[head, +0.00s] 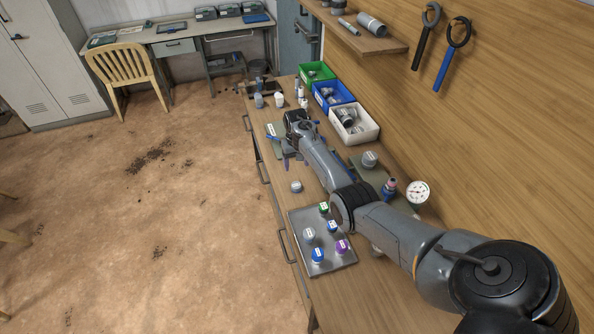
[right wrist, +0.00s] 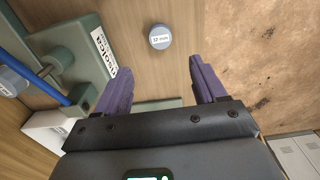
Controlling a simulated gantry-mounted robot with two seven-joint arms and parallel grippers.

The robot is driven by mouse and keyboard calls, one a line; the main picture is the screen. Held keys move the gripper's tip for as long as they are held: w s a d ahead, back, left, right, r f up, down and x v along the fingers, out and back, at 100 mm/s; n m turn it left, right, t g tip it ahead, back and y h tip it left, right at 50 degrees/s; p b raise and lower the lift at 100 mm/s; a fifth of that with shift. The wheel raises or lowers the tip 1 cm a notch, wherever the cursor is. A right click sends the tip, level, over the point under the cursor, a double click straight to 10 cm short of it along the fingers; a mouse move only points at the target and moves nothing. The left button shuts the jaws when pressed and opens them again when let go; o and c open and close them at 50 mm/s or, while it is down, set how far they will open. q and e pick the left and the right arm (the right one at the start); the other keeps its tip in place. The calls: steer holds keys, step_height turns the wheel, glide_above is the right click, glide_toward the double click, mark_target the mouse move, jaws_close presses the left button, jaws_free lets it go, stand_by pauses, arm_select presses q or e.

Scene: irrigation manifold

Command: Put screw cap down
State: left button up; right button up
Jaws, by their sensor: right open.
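A grey screw cap (head: 296,187) with a white label lies on the wooden bench, just behind the metal tray (head: 350,262). In the right wrist view the cap (right wrist: 160,36) sits label-up beyond the fingertips, roughly in line with the gap between them. My right gripper (head: 294,162) is open, with purple fingers and nothing between them. It is over the bench, apart from the cap and farther back in the head view. The fingers also show in the right wrist view (right wrist: 158,80). My left gripper is not in view.
The tray holds several caps, green, blue, grey and purple. Green (head: 316,74), blue (head: 333,96) and white (head: 354,123) bins line the wall. A gauge (head: 418,193) stands at the right.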

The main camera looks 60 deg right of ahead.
steer(key=s+a+f+n+t+h, duration=0.1)
steer(key=s+a+f+n, duration=0.1)
steer(key=s+a, duration=0.35)
steer(key=s+a+f+n+h, duration=0.1)
steer(key=s+a+f+n, duration=0.15)
steer(key=a, duration=0.55)
steer(key=s+a+f+n+t+h, duration=0.1)
steer(key=s+a+n, duration=0.15)
steer(key=a, duration=0.45)
steer(key=s+a+r+n+y, duration=0.1)
steer(key=s+a+r, duration=0.3)
steer(key=s+a, duration=0.4)
steer(key=s+a+r+n+t+y, duration=0.1)
steer(key=s+a+r+n+y, duration=0.1)
steer(key=s+a, duration=0.6)
steer(key=a+r, duration=0.1)
steer(key=a, duration=0.3)
steer(key=shift+a+r+t, duration=0.3)
steer(key=shift+r, duration=0.05)
steer(key=shift+r, duration=0.1)
